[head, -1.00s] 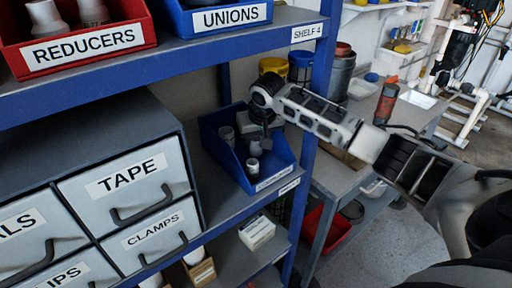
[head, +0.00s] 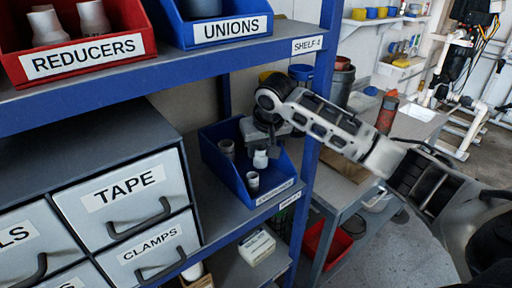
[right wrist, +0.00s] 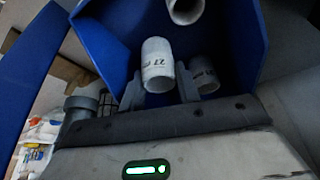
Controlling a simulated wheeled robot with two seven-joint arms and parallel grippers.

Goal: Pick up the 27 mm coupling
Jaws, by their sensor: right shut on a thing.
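The 27 mm coupling (right wrist: 157,66) is a short white tube with "27" printed on its side in the right wrist view. It sits between the two grey fingers of my right gripper (right wrist: 161,88), which is shut on it. In the head view, the right gripper (head: 264,142) reaches into the blue bin (head: 222,172), with the white coupling (head: 261,159) just below it. Whether the coupling touches the bin floor is hard to tell. My left gripper is not in view.
A grey fitting (head: 227,148) is at the bin's left. The blue shelf post (head: 318,110) stands close beside my right arm.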

